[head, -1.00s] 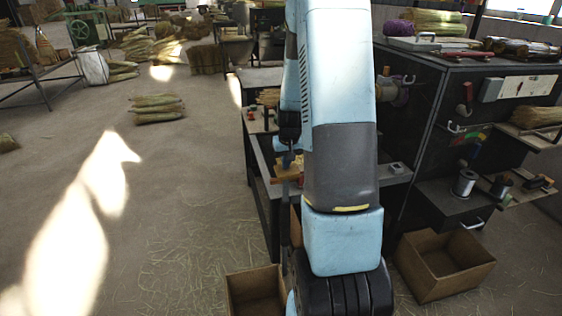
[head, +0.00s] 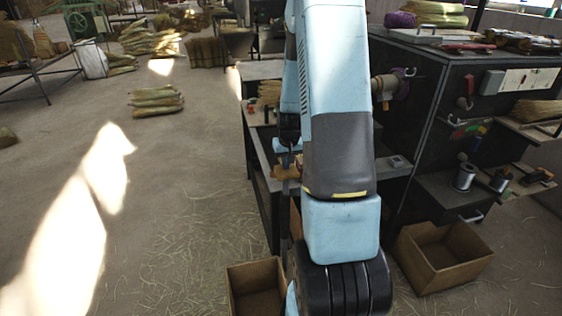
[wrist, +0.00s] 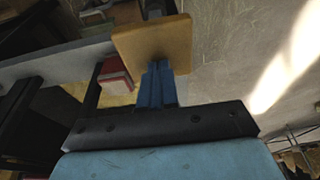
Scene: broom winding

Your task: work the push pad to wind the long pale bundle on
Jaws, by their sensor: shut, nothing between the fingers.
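The push pad, a flat tan wooden plate (wrist: 152,42), stands just beyond my gripper in the wrist view. My gripper (wrist: 158,66) has its blue fingers together and empty. Its tips overlap the pad's lower middle; whether they touch it I cannot tell. In the head view the pad (head: 286,172) shows at the bench's left side, next to my arm. A winding head (head: 396,85) sticks out from the dark machine, right of my arm. Pale straw (head: 269,92) lies on the bench; I cannot tell which is the long bundle. My arm hides much of the bench.
A red block (wrist: 115,76) is left of the pad in the wrist view. Cardboard boxes stand on the floor left (head: 256,290) and right (head: 442,262) of my arm. The dark cabinet (head: 425,125) fills the right. Open floor lies left, with straw bundles (head: 156,101) farther off.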

